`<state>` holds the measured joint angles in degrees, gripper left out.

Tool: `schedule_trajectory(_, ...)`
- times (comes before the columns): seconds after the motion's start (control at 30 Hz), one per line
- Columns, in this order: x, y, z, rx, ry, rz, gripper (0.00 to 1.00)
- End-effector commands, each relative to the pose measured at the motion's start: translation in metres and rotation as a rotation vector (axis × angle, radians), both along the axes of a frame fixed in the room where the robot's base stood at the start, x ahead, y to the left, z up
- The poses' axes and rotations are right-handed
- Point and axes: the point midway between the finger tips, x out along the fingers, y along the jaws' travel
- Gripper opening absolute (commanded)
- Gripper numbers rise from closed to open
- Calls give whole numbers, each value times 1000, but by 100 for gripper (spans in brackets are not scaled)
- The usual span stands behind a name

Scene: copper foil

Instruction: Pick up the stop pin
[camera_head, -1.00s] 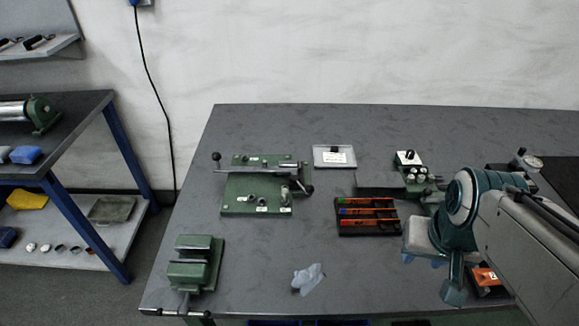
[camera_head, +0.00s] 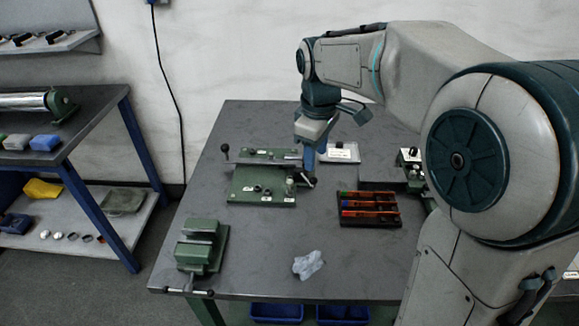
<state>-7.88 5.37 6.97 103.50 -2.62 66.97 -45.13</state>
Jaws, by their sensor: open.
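A green fixture plate (camera_head: 243,190) lies on the dark table, with a long bar and a black-knobbed lever along its back. Several small round or pin-like parts stand on it, including a pale upright one (camera_head: 290,187) near its right edge. I cannot tell for certain which of these is the stop pin. My gripper (camera_head: 309,171) points down at the plate's right end, close to the pale upright part. Its jaws are open, and the fingertips are small and partly merge with the lever behind them. I see nothing held.
A black tray (camera_head: 370,222) with coloured strips lies to the right. A green vise (camera_head: 202,247) stands at the front left, a crumpled cloth (camera_head: 308,264) at the front. The table between is clear. My arm hides the right side.

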Motion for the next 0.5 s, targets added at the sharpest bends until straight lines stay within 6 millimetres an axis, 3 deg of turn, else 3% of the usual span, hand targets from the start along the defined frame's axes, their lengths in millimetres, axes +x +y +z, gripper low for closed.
schedule_trajectory(0.03, 17, 14, -4, -4, 19, 91, 44)
schedule_trajectory(0.2, 51, 46, -10, -11, 59, 336, 44)
schedule_trajectory(0.5, 68, 65, -29, -9, 84, 478, 44)
